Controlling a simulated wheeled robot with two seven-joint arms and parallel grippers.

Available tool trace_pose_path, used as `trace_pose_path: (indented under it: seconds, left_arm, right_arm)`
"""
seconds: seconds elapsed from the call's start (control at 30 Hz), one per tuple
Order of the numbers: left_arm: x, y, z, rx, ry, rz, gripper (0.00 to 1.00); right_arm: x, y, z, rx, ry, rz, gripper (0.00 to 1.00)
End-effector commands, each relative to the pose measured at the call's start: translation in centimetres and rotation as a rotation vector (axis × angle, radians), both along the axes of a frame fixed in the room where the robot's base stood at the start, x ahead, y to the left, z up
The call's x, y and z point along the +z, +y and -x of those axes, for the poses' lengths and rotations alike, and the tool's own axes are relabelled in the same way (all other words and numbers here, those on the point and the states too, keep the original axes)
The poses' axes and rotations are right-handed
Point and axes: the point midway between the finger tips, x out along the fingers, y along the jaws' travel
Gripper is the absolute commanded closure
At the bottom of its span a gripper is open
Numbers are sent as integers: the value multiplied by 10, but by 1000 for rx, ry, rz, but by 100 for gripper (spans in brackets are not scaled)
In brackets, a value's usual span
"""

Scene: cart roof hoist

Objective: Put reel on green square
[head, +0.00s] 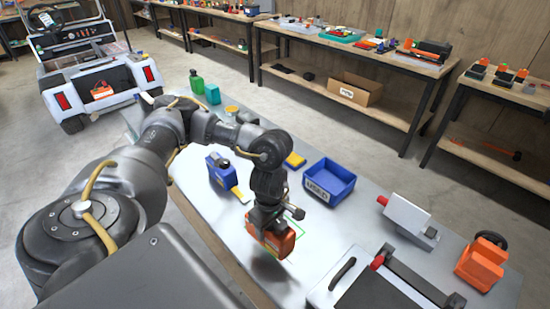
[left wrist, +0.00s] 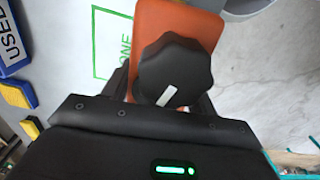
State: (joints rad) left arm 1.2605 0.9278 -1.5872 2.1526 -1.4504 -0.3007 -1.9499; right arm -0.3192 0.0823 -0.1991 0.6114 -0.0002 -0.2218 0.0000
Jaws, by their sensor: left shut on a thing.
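My left gripper (head: 268,218) is shut on an orange reel (head: 279,239) and holds it above the grey worktable, a shadow showing below. In the left wrist view, the reel's orange body (left wrist: 181,19) and black knob (left wrist: 172,72) show between the fingers. The green square (head: 302,229) is a thin outline on the table, partly hidden behind the reel and gripper. In the left wrist view, the green square (left wrist: 96,45) with green lettering lies left of the reel. My right gripper is not in view.
A blue bin (head: 329,182) stands behind the square. A blue tool (head: 221,172) lies to the left, a grey vise-like block (head: 408,220) to the right. A black-and-silver machine (head: 375,285) is in front. Another orange device (head: 481,264) with a black wheel sits far right.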

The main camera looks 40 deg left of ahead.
Motion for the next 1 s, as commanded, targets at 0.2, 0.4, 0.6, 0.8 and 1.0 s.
trace_pose_path:
  seconds: [0.2, 0.4, 0.6, 0.8, 1.0]
  left_arm:
    - [22, 90, 28, 386, -2, -2, 76]
    - [43, 146, 52, 613, -1, -3, 76]
    - [55, 170, 63, 707, -1, 0, 76]
    - [57, 173, 63, 719, -2, 2, 76]
    - [47, 161, 38, 716, 0, 4, 76]
  right_arm:
    - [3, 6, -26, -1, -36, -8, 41]
    - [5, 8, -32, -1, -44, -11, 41]
    - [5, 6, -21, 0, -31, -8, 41]
    - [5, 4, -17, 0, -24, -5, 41]
    - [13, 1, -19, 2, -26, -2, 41]
